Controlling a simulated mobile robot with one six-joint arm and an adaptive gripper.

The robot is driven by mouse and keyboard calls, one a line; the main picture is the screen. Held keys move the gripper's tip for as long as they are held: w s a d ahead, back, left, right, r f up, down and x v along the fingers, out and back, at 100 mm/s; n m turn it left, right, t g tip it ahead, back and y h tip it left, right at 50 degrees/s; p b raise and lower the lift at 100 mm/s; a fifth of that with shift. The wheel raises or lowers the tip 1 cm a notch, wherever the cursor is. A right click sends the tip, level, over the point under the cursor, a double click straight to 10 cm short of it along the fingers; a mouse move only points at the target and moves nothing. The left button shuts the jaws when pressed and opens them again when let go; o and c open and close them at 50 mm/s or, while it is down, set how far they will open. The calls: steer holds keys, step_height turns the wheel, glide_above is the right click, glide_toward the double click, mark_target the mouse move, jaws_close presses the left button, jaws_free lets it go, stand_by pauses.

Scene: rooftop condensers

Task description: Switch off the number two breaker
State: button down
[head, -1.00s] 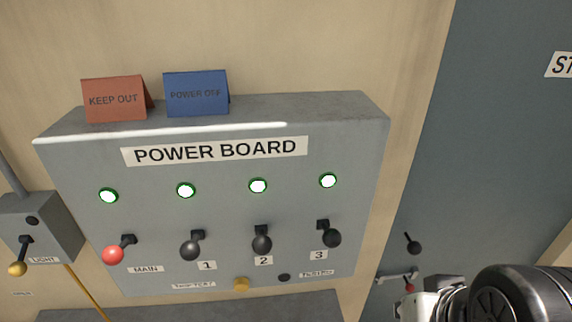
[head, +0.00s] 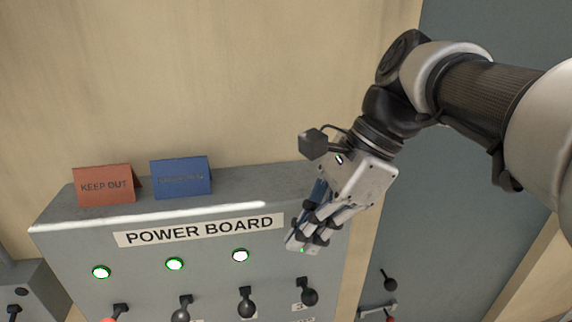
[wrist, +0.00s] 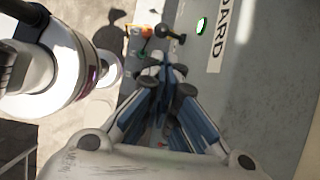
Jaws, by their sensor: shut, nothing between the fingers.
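The grey power board (head: 60,222) fills the lower left of the head view. Its number two breaker (head: 246,302) is a black-knobbed lever near the bottom edge, under a lit lamp (head: 240,255). The number one (head: 181,310) and number three (head: 309,295) levers stand either side of it. My gripper (head: 302,244) is shut and empty, in front of the board's upper right, above and to the right of the number two lever and apart from it. It hides the lamp above number three. The wrist view shows its fingertips (wrist: 166,76) together.
A red KEEP OUT card (head: 103,185) and a blue card (head: 181,178) stand on the board's top. The red main lever (head: 109,319) is cut by the picture's bottom. A light switch box (head: 36,285) is at left. Another black-knobbed lever (head: 390,284) is at right.

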mark_target(246, 301)
steer(key=b+x, duration=0.2)
steer(key=x, duration=1.2)
steer(key=shift+f+b, duration=0.15)
steer(key=shift+b, duration=0.2)
steer(key=shift+s+t+b, duration=0.3)
steer(key=shift+t+b, duration=0.1)
